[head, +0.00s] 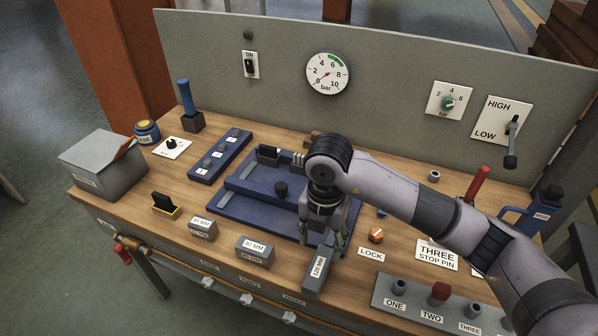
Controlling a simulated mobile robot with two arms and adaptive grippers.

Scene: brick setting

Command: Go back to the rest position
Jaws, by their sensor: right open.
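My right arm reaches in from the lower right across the bench. My right gripper (325,236) points down with its fingers open, just behind and above the grey block marked 120 MM (316,270). Whether a finger touches that block I cannot tell. The blue fixture plate (245,205) lies behind and left of the gripper, partly hidden by it. My left gripper is not in view.
Blocks marked 80 MM (255,252) and another grey block (202,229) stand near the front edge. A red-handled lever (476,183), an orange knob (376,235) and a button panel (436,305) lie around my arm. A grey back panel (400,75) stands behind.

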